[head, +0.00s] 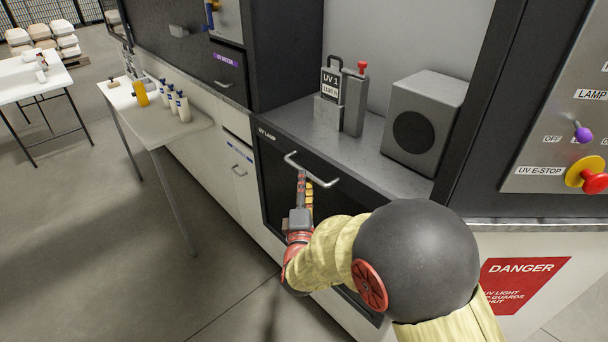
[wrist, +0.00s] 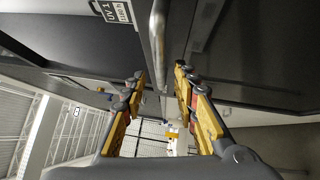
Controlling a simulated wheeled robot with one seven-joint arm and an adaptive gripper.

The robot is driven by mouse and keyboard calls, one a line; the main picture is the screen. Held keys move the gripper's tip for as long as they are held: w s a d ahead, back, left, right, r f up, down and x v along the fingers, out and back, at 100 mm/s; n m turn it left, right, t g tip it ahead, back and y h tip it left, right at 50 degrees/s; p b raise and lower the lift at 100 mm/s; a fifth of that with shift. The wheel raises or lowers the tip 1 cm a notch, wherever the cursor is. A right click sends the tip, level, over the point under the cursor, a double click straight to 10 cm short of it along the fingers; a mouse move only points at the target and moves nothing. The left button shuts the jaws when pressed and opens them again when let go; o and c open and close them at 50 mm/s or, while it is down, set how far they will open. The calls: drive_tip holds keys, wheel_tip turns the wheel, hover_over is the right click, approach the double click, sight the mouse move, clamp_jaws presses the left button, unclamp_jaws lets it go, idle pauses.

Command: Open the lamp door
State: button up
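The lamp door (head: 275,180) is a dark panel labelled "UV LAMP" below the grey counter, and it looks shut. Its light metal bar handle (head: 322,179) runs along the panel's upper part. My gripper (head: 304,178) is at the handle's middle, with its fingertips right by the bar. In the wrist view my gripper (wrist: 160,82) has its two yellow fingers apart. The handle bar (wrist: 158,40) appears between them, with gaps on both sides. I cannot tell whether any finger touches it. My arm hides the lower right of the door.
On the counter above stand a grey "UV 1" unit (head: 353,103) and a grey box with a round dark face (head: 425,125). A panel with a red E-stop (head: 594,183) and purple knob (head: 582,133) is at right. A table (head: 165,130) with bottles stands left; floor before it is clear.

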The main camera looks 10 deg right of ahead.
drive_tip(key=s+a+f, duration=0.1)
drive_tip(key=s, duration=0.6)
idle(0.4)
